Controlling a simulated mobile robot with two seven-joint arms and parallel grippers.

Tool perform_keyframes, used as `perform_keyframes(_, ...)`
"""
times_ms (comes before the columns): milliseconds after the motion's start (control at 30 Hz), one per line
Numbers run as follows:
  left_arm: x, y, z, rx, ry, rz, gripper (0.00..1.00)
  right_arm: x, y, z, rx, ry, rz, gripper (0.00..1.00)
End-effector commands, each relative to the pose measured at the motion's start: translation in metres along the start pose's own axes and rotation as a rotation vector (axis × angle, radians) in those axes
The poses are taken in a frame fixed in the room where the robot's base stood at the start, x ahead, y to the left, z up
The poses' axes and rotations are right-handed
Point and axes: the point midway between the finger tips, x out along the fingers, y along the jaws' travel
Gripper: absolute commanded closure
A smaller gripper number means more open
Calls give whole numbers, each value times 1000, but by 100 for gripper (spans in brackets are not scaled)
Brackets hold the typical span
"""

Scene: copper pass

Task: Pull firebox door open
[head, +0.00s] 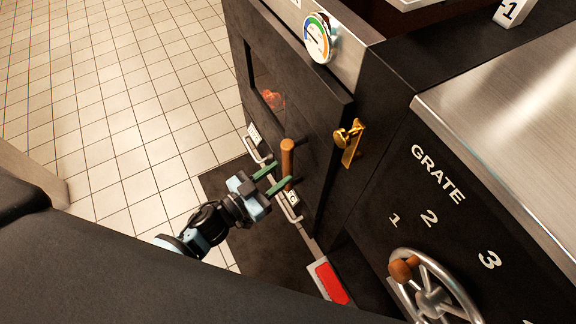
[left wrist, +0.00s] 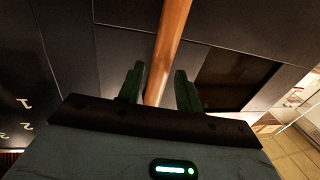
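The firebox door (head: 300,108) is a dark panel with a small window (head: 268,85) showing an orange glow. It looks closed or nearly so; I cannot tell whether there is a gap. Its upright wooden handle (head: 287,157) stands out from the panel. My left gripper (head: 274,178) has its green fingers open at the handle's lower part. In the left wrist view the handle (left wrist: 167,50) passes between the two fingertips (left wrist: 160,78), with a gap showing on the right side. A brass latch (head: 350,142) sits beside the door's right edge. My right gripper is not in view.
A round gauge (head: 318,38) is above the door. Metal bar handles (head: 290,207) and a red pedal-like plate (head: 331,283) are low down. A grate handwheel (head: 432,295) is at the lower right. Tiled floor (head: 120,110) is clear at the left.

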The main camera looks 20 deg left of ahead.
Motion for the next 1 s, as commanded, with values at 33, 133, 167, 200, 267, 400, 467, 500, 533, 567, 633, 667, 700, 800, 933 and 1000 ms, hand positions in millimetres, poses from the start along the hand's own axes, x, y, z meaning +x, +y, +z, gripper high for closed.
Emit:
perform_keyframes(33, 8, 0, 1, 0, 1, 0, 65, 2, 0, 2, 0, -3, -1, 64)
perform_keyframes(133, 21, 0, 1, -1, 1, 0, 65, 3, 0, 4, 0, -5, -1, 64)
perform_keyframes(167, 25, 0, 1, 0, 0, 0, 65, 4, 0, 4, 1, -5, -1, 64)
perform_keyframes(200, 28, 0, 1, 0, -1, 0, 65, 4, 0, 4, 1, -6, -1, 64)
perform_keyframes(267, 32, 0, 1, 0, -1, 0, 65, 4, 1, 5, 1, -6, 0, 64)
perform_keyframes(400, 38, 0, 0, -1, -1, 0, 65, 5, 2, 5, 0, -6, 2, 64)
perform_keyframes(467, 38, 0, 0, -1, -1, 0, 65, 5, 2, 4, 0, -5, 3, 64)
perform_keyframes(500, 38, 0, 0, -1, -1, 0, 65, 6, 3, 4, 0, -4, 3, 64)
perform_keyframes(533, 38, 0, 0, -1, -1, 0, 65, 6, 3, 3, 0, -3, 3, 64)
perform_keyframes(567, 38, 0, 0, -1, -1, 0, 65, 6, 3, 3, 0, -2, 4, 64)
perform_keyframes(633, 38, 0, 0, -1, -1, 0, 65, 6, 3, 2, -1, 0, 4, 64)
perform_keyframes(667, 38, 0, 0, -1, -1, 0, 69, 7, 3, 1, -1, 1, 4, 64)
perform_keyframes(700, 38, 0, 0, -1, -1, 0, 74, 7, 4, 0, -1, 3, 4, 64)
perform_keyframes(800, 38, 0, 0, -1, -1, 0, 87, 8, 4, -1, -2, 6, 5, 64)
perform_keyframes(933, 37, 0, 0, 0, -1, 0, 100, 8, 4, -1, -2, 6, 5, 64)
perform_keyframes(1000, 37, 0, 0, 0, -1, 0, 100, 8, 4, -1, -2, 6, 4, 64)
